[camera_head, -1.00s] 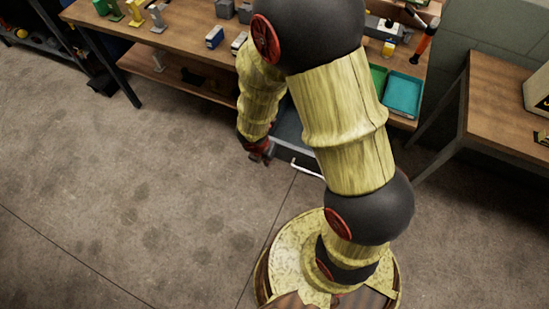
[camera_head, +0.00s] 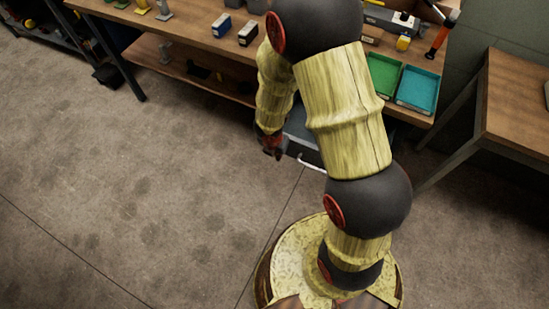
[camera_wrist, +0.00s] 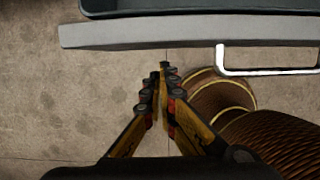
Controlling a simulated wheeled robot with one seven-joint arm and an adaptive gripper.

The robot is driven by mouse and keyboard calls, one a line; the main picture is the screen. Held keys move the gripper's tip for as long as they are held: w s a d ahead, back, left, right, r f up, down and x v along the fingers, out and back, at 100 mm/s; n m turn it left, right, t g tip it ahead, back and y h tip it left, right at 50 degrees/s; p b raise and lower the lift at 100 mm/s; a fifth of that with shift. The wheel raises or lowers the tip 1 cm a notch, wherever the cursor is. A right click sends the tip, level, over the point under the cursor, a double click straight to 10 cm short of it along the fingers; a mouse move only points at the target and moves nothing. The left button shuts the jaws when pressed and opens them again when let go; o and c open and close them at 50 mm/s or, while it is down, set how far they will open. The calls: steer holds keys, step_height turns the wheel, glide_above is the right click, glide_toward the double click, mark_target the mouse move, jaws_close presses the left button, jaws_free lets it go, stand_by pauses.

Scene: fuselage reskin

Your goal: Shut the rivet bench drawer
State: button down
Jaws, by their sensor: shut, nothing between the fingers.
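The rivet bench drawer (camera_wrist: 130,33) stands open under the bench. In the wrist view its grey front edge runs across the top, with the white bar handle (camera_wrist: 268,72) at the right. In the head view the handle (camera_head: 311,162) shows just right of my gripper (camera_head: 272,149), and my arm hides much of the drawer. In the wrist view my gripper (camera_wrist: 160,72) is shut and empty. Its fingertips are just outside the drawer front, left of the handle, with a small gap in the picture; I cannot tell whether they touch it.
The wooden workbench (camera_head: 190,38) holds a green tray (camera_head: 383,75), a teal tray (camera_head: 417,90) and small boxes. A second table (camera_head: 515,110) stands at the right. My round base shows below. The floor (camera_head: 130,190) left of it is clear.

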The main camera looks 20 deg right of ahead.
steer(key=shift+w+d, duration=0.4)
steer(key=shift+d, duration=0.1)
